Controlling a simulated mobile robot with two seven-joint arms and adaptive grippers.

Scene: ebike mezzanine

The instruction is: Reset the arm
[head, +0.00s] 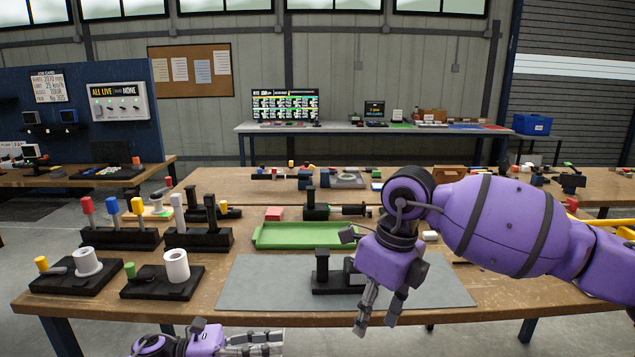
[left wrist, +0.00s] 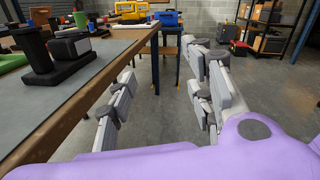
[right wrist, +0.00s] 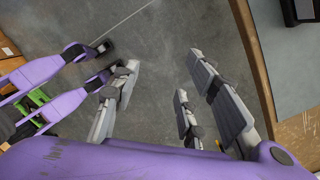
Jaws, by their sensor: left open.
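My right arm comes in from the right in the head view, bent over the workbench (head: 205,300). My right gripper (head: 376,318) points down in front of the grey mat (head: 262,285), near the bench's front edge. In the right wrist view its fingers (right wrist: 160,85) are spread with nothing between them, above bare floor. My left gripper (head: 262,343) shows low at the bottom of the head view, in front of the bench edge, pointing right. In the left wrist view its fingers (left wrist: 165,80) are apart and empty, beside the bench edge. A black fixture (head: 335,284) stands on the mat, partly hidden by my right gripper.
A green tray (head: 305,236) lies behind the mat. Holders with coloured-handled tools (head: 118,238) and black stands with white cups (head: 175,268) fill the bench's left side. Open floor (left wrist: 160,125) lies beyond the edge in the left wrist view.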

